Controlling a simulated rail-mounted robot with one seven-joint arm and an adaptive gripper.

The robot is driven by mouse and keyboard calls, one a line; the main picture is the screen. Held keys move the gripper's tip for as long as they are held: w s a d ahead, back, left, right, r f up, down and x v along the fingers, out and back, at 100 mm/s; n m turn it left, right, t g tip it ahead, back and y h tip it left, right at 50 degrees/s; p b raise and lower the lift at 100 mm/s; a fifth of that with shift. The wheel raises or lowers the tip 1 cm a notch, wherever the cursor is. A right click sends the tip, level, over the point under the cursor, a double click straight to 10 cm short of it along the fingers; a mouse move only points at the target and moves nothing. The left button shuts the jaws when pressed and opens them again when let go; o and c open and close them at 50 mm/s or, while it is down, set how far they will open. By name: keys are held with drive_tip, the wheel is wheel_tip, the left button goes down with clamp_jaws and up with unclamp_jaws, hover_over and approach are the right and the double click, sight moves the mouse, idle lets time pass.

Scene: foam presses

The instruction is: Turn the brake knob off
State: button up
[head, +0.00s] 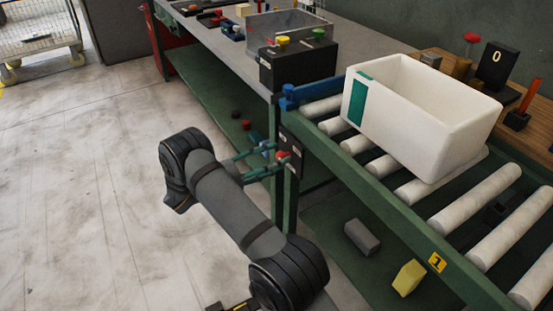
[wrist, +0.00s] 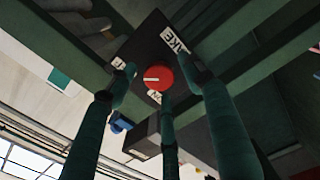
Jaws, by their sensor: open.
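The red round brake knob (wrist: 158,77) sits on a black box in the middle of the wrist view. Its white pointer mark points to the left in that view. A label at the box's upper right is partly covered, as is one left of the knob; a label just below the knob is upside down. The knob also shows in the head view (head: 283,157), on the rail frame's front post. My gripper (head: 272,160) has green fingers. In the wrist view my gripper (wrist: 160,84) is open, its fingertips spread around the knob; contact cannot be told.
A white bin (head: 410,120) with a green stripe rests on the roller conveyor (head: 465,205) above and right of my gripper. A grey block (head: 361,237) and a yellow block (head: 408,278) lie below the conveyor. The floor (head: 80,190) at left is clear.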

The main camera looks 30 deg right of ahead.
drive_tip(key=a, duration=1.1)
drive_tip(key=shift+s+a, duration=0.15)
drive_tip(key=shift+s, duration=0.15)
drive_tip(key=d, duration=1.2)
drive_tip(key=shift+w+d, duration=0.1)
drive_tip(key=shift+w, duration=0.2)
